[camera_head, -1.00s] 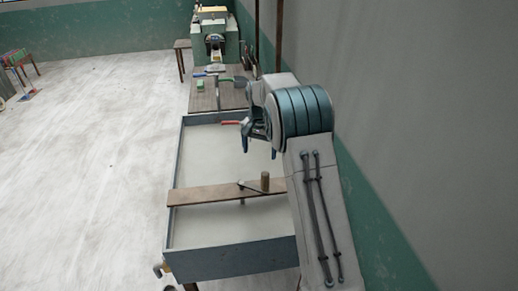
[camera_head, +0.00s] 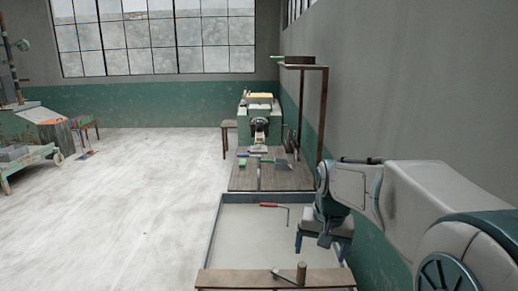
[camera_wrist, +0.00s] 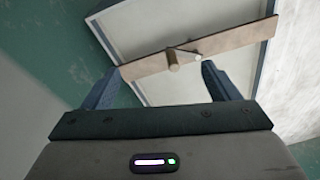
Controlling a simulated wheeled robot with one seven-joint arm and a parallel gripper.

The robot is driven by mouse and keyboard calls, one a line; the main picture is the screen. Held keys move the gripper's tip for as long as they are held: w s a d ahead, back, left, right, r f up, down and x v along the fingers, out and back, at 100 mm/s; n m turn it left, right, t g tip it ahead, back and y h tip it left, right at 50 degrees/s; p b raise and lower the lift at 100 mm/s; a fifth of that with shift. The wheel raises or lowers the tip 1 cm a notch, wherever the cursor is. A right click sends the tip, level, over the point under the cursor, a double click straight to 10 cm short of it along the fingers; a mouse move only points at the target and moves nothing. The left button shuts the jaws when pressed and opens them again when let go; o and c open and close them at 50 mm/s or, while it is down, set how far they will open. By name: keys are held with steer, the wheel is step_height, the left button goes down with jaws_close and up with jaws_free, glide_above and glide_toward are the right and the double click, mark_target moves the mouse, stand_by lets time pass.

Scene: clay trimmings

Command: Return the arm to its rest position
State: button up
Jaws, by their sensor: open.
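My gripper (camera_head: 322,240) hangs over the right edge of a shallow blue-walled tray (camera_head: 212,232) with a pale bed, fingers pointing down. In the wrist view my gripper (camera_wrist: 158,82) has its two fingers spread wide with nothing between them. Beyond the fingers I see the tray's wall (camera_wrist: 108,40) and a wooden board (camera_wrist: 222,39) across it, with a short brown cylinder (camera_wrist: 172,62) on the board. My arm reaches in from the right.
A red-handled tool (camera_head: 270,205) lies at the tray's far end. Behind stands a wooden table (camera_head: 282,178) with several tools and a green machine (camera_head: 262,125). A tall rack (camera_head: 324,110) and a wall (camera_head: 430,90) are at right.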

steer(key=s+f+n+t+b, duration=0.1)
steer(key=s+f+n, duration=0.1)
steer(key=s, duration=1.6)
steer(key=shift+d+f+n+t, duration=0.3)
steer(key=shift+d+n+t, duration=0.05)
steer(key=shift+n+t, duration=0.05)
steer(key=shift+s+f, duration=0.2)
steer(key=shift+s, duration=0.25)
steer(key=c, duration=0.7)
steer(key=n+g+b, duration=0.4)
steer(key=n, duration=0.4)
glide_above(301, 273)
step_height(301, 273, down, 6)
steer(key=shift+c, duration=0.2)
steer(key=shift+w+d+f, duration=0.25)
steer(key=shift+w+f, duration=0.35)
steer(key=shift+w, duration=0.15)
step_height(301, 273, down, 14)
steer(key=shift+r+p, duration=0.2)
steer(key=shift+p, duration=1)
